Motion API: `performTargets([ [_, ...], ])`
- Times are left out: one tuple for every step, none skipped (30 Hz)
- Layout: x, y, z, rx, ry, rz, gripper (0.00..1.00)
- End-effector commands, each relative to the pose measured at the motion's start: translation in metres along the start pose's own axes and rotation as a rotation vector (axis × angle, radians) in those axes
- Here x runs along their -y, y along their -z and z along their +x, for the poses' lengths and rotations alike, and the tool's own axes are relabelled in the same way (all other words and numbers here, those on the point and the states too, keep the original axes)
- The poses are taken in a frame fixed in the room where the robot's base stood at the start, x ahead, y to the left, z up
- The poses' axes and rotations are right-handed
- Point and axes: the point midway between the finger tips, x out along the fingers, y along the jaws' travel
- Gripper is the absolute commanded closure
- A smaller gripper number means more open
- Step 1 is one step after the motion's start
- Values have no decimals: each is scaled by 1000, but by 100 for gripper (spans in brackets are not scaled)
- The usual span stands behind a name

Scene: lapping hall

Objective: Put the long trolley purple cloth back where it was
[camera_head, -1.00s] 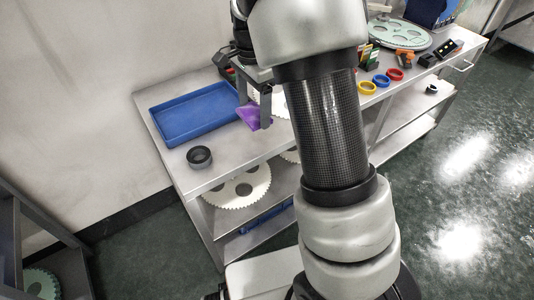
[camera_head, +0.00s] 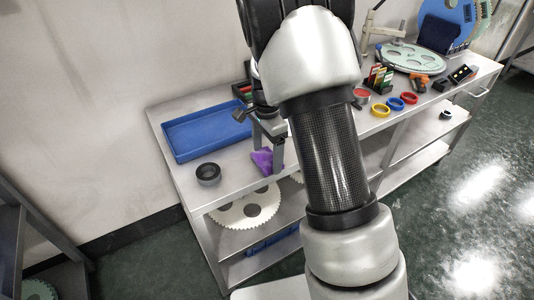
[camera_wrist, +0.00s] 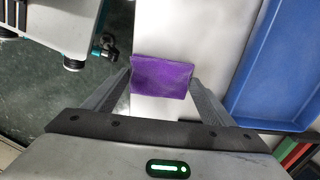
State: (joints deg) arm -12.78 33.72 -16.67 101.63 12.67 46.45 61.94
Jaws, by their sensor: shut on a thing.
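The purple cloth (camera_head: 263,160) is between the fingers of my gripper (camera_head: 266,150), over the near edge of the long trolley's top (camera_head: 237,172). In the wrist view the cloth (camera_wrist: 161,77) looks like a flat folded piece, and my gripper (camera_wrist: 162,88) is shut on it from both sides. Whether the cloth touches the trolley top I cannot tell. An empty blue tray (camera_head: 207,131) lies on the trolley to the left of the gripper. My arm hides part of the trolley's middle.
A dark round cup (camera_head: 208,174) stands near the trolley's left front. Yellow (camera_head: 380,110), blue (camera_head: 396,103) and red rings (camera_head: 409,97) lie to the right, near a pale green toothed disc (camera_head: 412,57). A white gear (camera_head: 246,208) sits on the lower shelf. Bare top shows between cup and cloth.

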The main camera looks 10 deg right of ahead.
Motion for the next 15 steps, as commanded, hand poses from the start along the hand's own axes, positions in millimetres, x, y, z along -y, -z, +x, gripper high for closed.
performTargets([
  [0,0,0,0,0,0,47],
  [0,0,1,0,0,0,47],
  [0,0,3,0,0,0,47],
  [0,0,4,0,-1,0,47],
  [0,0,4,0,-1,0,21],
  [0,0,3,0,0,0,14],
  [0,0,3,0,0,0,9],
  [0,0,3,0,0,0,4],
  [0,0,3,0,0,0,4],
  [0,0,3,0,0,0,4],
  [0,0,3,0,0,0,4],
  [0,0,3,0,0,0,4],
  [0,0,3,0,0,0,4],
  [0,0,3,0,0,0,4],
  [0,0,3,0,0,0,4],
])
